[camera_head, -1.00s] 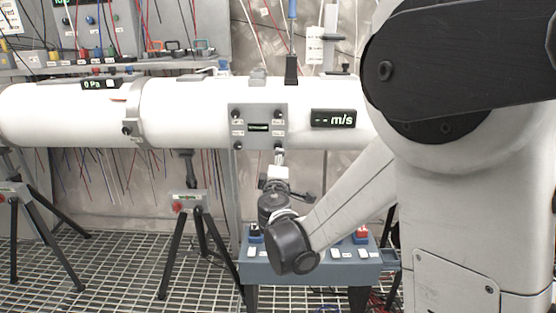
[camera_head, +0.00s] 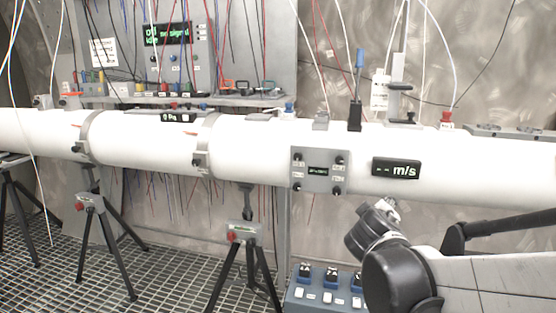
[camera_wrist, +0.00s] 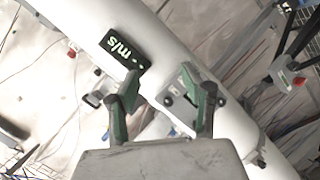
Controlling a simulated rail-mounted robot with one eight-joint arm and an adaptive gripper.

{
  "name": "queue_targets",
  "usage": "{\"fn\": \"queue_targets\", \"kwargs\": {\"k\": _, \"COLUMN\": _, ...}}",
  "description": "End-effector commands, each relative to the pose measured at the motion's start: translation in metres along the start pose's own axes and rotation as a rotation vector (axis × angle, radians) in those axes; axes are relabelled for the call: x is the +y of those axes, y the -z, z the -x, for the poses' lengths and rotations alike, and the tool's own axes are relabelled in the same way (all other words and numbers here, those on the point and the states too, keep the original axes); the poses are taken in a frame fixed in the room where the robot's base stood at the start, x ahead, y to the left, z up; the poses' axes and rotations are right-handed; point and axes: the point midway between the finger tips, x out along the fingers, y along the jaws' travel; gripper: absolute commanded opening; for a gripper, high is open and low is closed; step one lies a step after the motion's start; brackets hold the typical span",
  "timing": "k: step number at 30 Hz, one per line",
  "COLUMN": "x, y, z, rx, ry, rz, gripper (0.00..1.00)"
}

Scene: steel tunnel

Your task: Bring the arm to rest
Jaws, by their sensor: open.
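My arm reaches in from the lower right in the head view, with its dark wrist joint (camera_head: 395,275) low in the picture. My gripper (camera_wrist: 166,88) shows in the wrist view with its two green and dark fingers apart and nothing between them. It faces the white tunnel pipe (camera_head: 255,135). The m/s display (camera_wrist: 124,47) lies up and left of the fingers in that view, and the grey panel on the pipe (camera_wrist: 188,92) shows behind the right finger. In the head view the gripper end is small, below the pipe, and its fingers are hard to make out.
A blue-grey switch box (camera_head: 318,297) stands below the pipe, left of my wrist. Black tripods (camera_head: 243,240) stand under the pipe on the grated floor (camera_head: 165,265). A shelf with coloured connectors and hanging cables (camera_head: 185,100) is behind the pipe.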

Motion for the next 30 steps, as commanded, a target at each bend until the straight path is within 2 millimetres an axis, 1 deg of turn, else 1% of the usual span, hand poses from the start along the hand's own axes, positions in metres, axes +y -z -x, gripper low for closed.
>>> {"fn": "queue_targets", "kwargs": {"k": 1, "x": 0.007, "y": -0.007, "z": 0.014, "rx": -0.027, "ry": 0.026, "rz": -0.040, "gripper": 0.44}}
{"fn": "queue_targets", "kwargs": {"k": 3, "x": 0.011, "y": -0.019, "z": 0.030, "rx": -0.063, "ry": 0.066, "rz": -0.096, "gripper": 0.44}}
{"fn": "queue_targets", "kwargs": {"k": 5, "x": 0.013, "y": -0.028, "z": 0.045, "rx": -0.092, "ry": 0.101, "rz": -0.144, "gripper": 0.44}}
{"fn": "queue_targets", "kwargs": {"k": 9, "x": 0.012, "y": -0.048, "z": 0.080, "rx": -0.160, "ry": 0.189, "rz": -0.255, "gripper": 0.44}}
{"fn": "queue_targets", "kwargs": {"k": 14, "x": 0.005, "y": -0.068, "z": 0.123, "rx": -0.232, "ry": 0.297, "rz": -0.377, "gripper": 0.44}}
{"fn": "queue_targets", "kwargs": {"k": 21, "x": -0.015, "y": -0.089, "z": 0.189, "rx": -0.322, "ry": 0.467, "rz": -0.546, "gripper": 0.44}}
{"fn": "queue_targets", "kwargs": {"k": 25, "x": -0.026, "y": -0.094, "z": 0.216, "rx": -0.353, "ry": 0.540, "rz": -0.612, "gripper": 0.44}}
{"fn": "queue_targets", "kwargs": {"k": 27, "x": -0.030, "y": -0.095, "z": 0.225, "rx": -0.363, "ry": 0.567, "rz": -0.636, "gripper": 0.44}}
{"fn": "queue_targets", "kwargs": {"k": 30, "x": -0.034, "y": -0.097, "z": 0.233, "rx": -0.371, "ry": 0.590, "rz": -0.655, "gripper": 0.44}}
